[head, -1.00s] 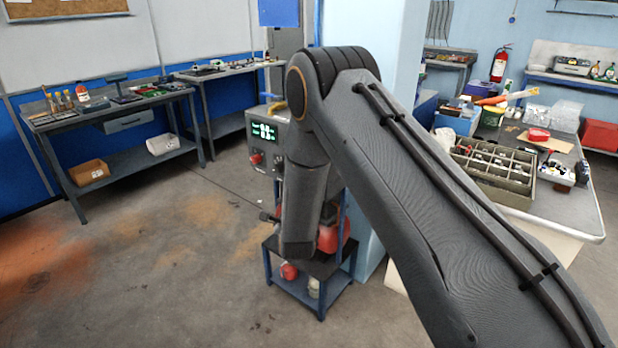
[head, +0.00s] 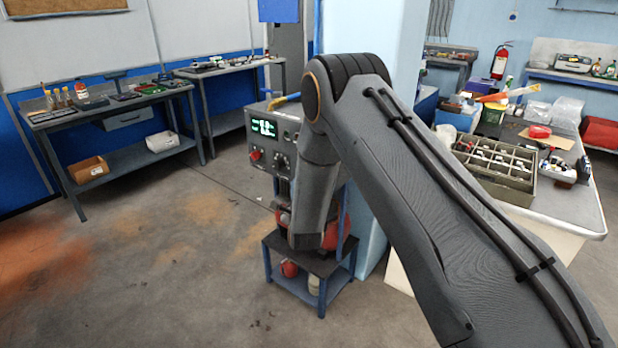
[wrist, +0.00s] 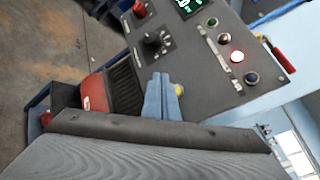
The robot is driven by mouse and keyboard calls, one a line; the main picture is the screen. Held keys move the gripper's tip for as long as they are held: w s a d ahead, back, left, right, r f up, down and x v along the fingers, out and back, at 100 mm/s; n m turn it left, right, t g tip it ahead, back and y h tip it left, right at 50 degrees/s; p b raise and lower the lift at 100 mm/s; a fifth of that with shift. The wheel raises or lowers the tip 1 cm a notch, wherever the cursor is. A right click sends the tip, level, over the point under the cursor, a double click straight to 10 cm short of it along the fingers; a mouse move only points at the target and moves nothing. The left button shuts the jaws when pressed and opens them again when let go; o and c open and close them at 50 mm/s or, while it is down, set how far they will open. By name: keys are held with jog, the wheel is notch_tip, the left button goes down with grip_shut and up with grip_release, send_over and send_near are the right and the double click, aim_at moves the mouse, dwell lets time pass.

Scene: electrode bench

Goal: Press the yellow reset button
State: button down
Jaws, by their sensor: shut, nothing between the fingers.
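The yellow button (wrist: 179,90) shows in the wrist view as a small patch at the right side of my gripper, partly hidden by it. It sits on a grey control panel (wrist: 205,88). My gripper (wrist: 162,80) is shut and empty, its blue-grey fingertips in front of the panel right beside the button. Whether they touch the panel or button I cannot tell. In the head view the panel's cabinet (head: 287,126) stands behind my arm, and my gripper and the yellow button are hidden there.
The panel carries a black dial (wrist: 155,41), a red knob (wrist: 139,9), a lit whitish button (wrist: 237,56), other round buttons, and a red-handled lever (wrist: 283,60) at its side. A blue pillar (head: 375,215) and a cluttered table (head: 560,205) stand to the right.

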jog(key=shift+w+d+b, duration=0.35)
jog(key=shift+w+d, duration=0.3)
jog(key=shift+w, duration=0.15)
jog(key=shift+w+d+b, duration=0.35)
jog(key=shift+w+d, duration=0.25)
jog(key=shift+w, duration=0.2)
jog(key=shift+w+d, duration=0.1)
dwell(0.9)
jog(key=shift+w+d, duration=0.15)
jog(key=shift+w, duration=0.05)
jog(key=shift+w+d+b, duration=0.25)
jog(key=shift+w+b, duration=0.05)
jog(key=shift+b, duration=0.2)
dwell(0.6)
dwell(0.4)
jog(key=shift+s+a, duration=0.45)
jog(key=shift+s, duration=0.15)
jog(key=s+a, duration=0.1)
jog(key=s, duration=0.1)
jog(key=s+a+p, duration=0.1)
jog(key=s+a, duration=0.1)
jog(key=shift+p, duration=0.3)
